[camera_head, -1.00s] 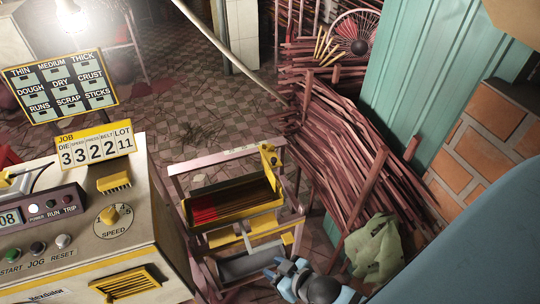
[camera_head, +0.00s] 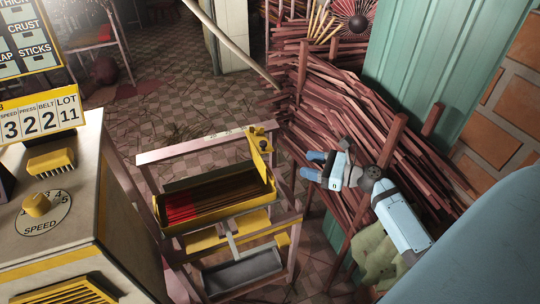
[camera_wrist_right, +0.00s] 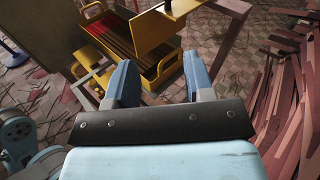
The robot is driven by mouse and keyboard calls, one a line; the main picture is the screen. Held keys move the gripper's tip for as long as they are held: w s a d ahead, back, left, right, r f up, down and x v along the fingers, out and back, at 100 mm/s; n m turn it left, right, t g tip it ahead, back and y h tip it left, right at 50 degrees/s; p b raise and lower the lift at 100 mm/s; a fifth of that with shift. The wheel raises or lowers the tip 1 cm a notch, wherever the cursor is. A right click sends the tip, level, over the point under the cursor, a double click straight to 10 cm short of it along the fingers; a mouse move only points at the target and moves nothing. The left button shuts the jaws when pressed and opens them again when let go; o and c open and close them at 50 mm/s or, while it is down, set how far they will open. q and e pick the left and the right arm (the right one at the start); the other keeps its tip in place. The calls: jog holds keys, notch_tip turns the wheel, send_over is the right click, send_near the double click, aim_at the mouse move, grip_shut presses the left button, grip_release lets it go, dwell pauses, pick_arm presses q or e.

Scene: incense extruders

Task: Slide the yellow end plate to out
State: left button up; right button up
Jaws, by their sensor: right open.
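The yellow end plate (camera_head: 261,150) stands upright at the right end of the yellow tray (camera_head: 213,206), which holds red and brown sticks. In the right wrist view the yellow end plate (camera_wrist_right: 154,30) shows ahead of the fingers, near the top. My right gripper (camera_head: 311,165) is to the right of the plate, apart from it, with its fingers pointing left toward it. My left gripper is in neither view.
A pink frame (camera_head: 190,149) carries the tray, with a grey bin (camera_head: 243,272) below. The extruder box (camera_head: 60,230) stands at left. Piled reddish sticks (camera_head: 360,130) lie behind and right of my right gripper. A green cloth (camera_head: 374,258) hangs at lower right.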

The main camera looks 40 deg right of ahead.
aim_at(268, 151)
jog(key=shift+m+t, duration=0.4)
jog(key=shift+m, duration=0.5)
jog(key=x, duration=0.4)
jog(key=r+x, duration=0.1)
jog(key=x, duration=0.3)
jog(key=d+r+x, duration=0.1)
jog(key=x, duration=0.4)
jog(key=shift+w+a, duration=0.15)
jog(key=shift+w, duration=0.2)
